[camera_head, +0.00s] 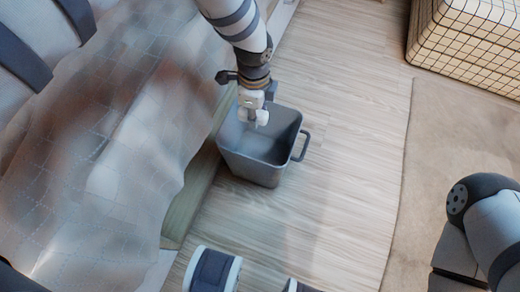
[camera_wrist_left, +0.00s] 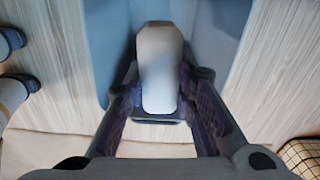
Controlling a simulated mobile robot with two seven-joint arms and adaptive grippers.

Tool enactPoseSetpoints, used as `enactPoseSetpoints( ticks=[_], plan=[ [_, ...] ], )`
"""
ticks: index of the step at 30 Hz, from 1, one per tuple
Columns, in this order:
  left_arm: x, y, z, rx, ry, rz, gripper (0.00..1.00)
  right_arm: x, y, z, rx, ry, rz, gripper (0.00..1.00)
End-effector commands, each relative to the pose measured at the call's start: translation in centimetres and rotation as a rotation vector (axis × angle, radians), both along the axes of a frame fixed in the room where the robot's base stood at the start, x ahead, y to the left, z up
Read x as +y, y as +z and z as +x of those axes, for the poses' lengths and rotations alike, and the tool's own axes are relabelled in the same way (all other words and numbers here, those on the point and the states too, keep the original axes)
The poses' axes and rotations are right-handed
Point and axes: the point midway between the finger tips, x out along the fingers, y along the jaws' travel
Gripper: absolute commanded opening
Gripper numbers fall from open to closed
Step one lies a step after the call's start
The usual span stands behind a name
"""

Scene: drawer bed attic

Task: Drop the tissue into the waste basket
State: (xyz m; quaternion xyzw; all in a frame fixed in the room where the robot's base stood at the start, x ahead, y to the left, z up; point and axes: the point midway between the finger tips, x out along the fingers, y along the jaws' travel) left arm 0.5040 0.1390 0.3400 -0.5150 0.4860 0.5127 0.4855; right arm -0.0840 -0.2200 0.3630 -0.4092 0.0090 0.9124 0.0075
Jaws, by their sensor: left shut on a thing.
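The waste basket (camera_head: 258,160) is a grey open-topped bin with a side handle, upright on the wooden floor beside the bed. My left gripper (camera_head: 254,112) is over the basket's opening, near its back left rim. In the left wrist view my left gripper (camera_wrist_left: 160,100) is shut on the tissue (camera_wrist_left: 160,65), a pale rounded oblong thing between the fingers. The blue-grey inside of the basket (camera_wrist_left: 205,25) shows behind it. In the head view the tissue is too small to tell clearly from the fingertips. My right gripper is out of view.
A bed with a rumpled pale quilt (camera_head: 110,130) fills the left, its wooden side (camera_head: 190,200) close to the basket. A checkered cushion-like block (camera_head: 470,45) stands at the top right. A beige rug (camera_head: 440,130) covers the right; the wooden floor (camera_head: 345,120) between is clear.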

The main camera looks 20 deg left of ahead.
Motion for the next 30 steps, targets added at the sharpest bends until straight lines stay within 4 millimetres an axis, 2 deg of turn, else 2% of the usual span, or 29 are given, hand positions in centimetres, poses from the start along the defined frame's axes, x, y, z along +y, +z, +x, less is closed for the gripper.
enactPoseSetpoints(
  ticks=[6, 7, 9, 10, 20, 23, 30],
  plan=[
    [0.0, 0.0, 0.1, -0.003, 0.001, 0.0, 0.0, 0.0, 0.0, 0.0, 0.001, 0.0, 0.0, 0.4],
    [0.0, 0.0, 0.1, -0.003, 0.001, 0.0, 0.28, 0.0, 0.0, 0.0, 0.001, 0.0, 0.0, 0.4],
    [0.0, 0.0, 0.1, -0.003, 0.001, 0.0, 0.44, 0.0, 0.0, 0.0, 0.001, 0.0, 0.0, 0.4],
    [0.0, 0.0, 0.1, -0.003, 0.001, 0.0, 0.47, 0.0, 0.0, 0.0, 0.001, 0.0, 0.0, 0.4],
    [0.0, 0.5, 0.1, -0.004, 0.002, 0.0, 0.47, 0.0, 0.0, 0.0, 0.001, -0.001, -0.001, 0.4],
    [0.1, 2.4, 0.2, -0.006, 0.003, 0.0, 0.47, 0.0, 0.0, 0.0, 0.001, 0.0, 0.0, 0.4],
    [0.1, 8.8, 0.1, -0.005, 0.003, -0.001, 0.47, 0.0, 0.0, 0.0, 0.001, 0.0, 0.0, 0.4]
  ],
)
